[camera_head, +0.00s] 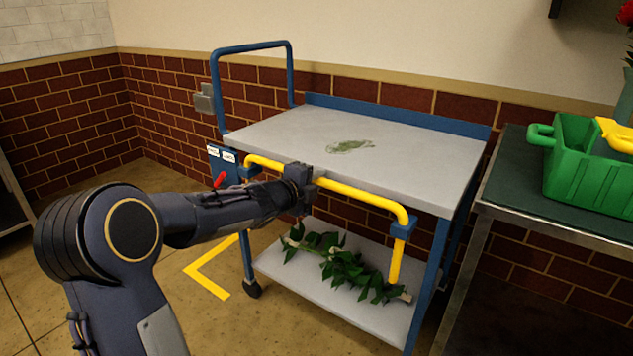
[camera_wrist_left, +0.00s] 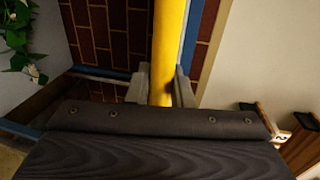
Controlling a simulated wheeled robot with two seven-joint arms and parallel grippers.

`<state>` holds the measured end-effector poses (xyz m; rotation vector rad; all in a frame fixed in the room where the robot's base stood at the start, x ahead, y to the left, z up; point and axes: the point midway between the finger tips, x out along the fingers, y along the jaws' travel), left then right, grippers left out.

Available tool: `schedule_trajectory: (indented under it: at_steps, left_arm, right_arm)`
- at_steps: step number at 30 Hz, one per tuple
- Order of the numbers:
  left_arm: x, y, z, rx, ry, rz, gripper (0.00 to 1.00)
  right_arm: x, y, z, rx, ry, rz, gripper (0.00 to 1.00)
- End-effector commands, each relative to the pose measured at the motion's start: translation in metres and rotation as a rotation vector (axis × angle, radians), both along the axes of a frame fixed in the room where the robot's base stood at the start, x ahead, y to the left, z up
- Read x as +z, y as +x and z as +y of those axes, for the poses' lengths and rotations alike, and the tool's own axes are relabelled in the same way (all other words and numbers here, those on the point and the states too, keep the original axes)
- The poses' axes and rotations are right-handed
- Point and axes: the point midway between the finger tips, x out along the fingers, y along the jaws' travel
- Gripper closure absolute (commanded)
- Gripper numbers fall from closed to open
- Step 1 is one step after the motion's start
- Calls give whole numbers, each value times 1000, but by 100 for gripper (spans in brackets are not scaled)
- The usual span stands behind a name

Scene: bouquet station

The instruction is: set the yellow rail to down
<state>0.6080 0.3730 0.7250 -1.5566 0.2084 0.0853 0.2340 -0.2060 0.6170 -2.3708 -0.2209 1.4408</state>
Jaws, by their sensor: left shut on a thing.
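The yellow rail (camera_head: 357,194) runs along the front of a blue and grey cart, a little below the level of its top shelf. Its right end bends down past a blue bracket (camera_head: 404,227). My left gripper (camera_head: 300,178) is shut on the rail, left of its middle. In the left wrist view the yellow rail (camera_wrist_left: 169,50) passes between the two fingers of my left gripper (camera_wrist_left: 162,88). My right gripper is not in view.
The cart's top shelf (camera_head: 420,160) bears a green smear; leafy stems (camera_head: 340,265) lie on its lower shelf. A red lever (camera_head: 220,180) sits at the cart's left corner. A green crate (camera_head: 590,190) stands on the table at right. Floor at left has yellow tape (camera_head: 205,275).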

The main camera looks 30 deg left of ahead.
Motion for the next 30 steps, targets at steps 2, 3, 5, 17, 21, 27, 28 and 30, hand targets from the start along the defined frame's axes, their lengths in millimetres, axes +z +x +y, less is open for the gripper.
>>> schedule_trajectory:
  at_steps: [2, 3, 5, 17, 21, 27, 28, 30]
  left_arm:
    - [-8, -1, 0, 1, 1, 18, 100]
    - [-9, -1, 0, 1, 0, 19, 78]
    - [-9, -1, 0, 1, 0, 19, 70]
    - [-3, -4, 1, 1, 0, 11, 61]
    - [2, -22, 2, 3, 0, 11, 61]
    - [8, -56, 5, 3, 0, 12, 61]
    - [9, -60, 5, 4, 1, 13, 61]
    - [10, -68, 6, 3, 2, 13, 61]
  right_arm:
    - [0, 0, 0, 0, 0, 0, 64]
    - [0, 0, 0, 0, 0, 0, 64]
    - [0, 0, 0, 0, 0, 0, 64]
    - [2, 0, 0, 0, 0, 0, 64]
    - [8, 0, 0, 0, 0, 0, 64]
    - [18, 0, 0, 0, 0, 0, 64]
    - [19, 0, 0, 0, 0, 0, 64]
    - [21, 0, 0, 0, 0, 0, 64]
